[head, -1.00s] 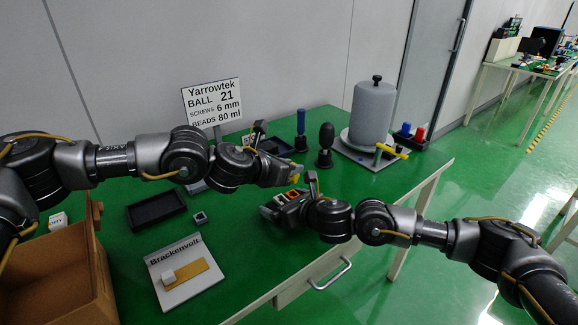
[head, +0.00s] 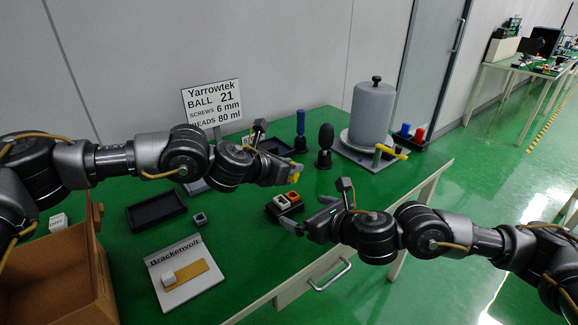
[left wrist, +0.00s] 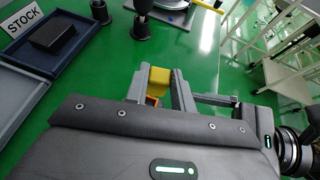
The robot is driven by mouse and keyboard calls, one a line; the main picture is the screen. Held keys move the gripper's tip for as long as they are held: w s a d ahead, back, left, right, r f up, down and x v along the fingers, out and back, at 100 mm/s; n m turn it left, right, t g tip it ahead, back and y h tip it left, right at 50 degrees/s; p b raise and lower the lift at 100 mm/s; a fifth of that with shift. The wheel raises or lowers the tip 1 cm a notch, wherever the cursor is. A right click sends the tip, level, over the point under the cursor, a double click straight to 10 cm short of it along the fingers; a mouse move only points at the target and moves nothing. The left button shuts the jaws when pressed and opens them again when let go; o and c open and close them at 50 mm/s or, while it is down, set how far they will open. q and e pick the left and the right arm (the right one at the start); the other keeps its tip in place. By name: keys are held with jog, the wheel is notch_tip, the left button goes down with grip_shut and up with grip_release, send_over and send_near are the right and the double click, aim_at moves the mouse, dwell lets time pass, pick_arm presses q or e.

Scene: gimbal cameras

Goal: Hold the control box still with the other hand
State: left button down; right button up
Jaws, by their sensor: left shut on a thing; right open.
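The control box (head: 284,208) is probably the small dark box with an orange and a whitish switch, on the green table near its front edge. My right gripper (head: 308,213) is open just right of it; I cannot tell whether a finger touches it. My left gripper (head: 293,173) is above and behind the box, shut on a small yellow piece (head: 300,169). In the left wrist view the yellow piece (left wrist: 158,82) sits between the fingers, with an orange patch (left wrist: 152,101) below it, partly hidden by the gripper body.
A Brackenvolt board (head: 185,272), a black tray (head: 156,212) and a cardboard box (head: 100,270) are at left. A blue-handled tool (head: 301,123), a black-handled tool (head: 326,138) and a grey cylinder (head: 373,112) stand behind. A Yarrowtek sign (head: 211,102) stands at the back.

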jog(key=shift+r+p, duration=0.8)
jog(key=shift+r, duration=0.15)
pick_arm(q)
notch_tip(320, 180, up, 4)
jog(key=shift+f, duration=0.25)
jog(key=shift+f, duration=0.1)
pick_arm(e)
jog(key=shift+f, duration=0.15)
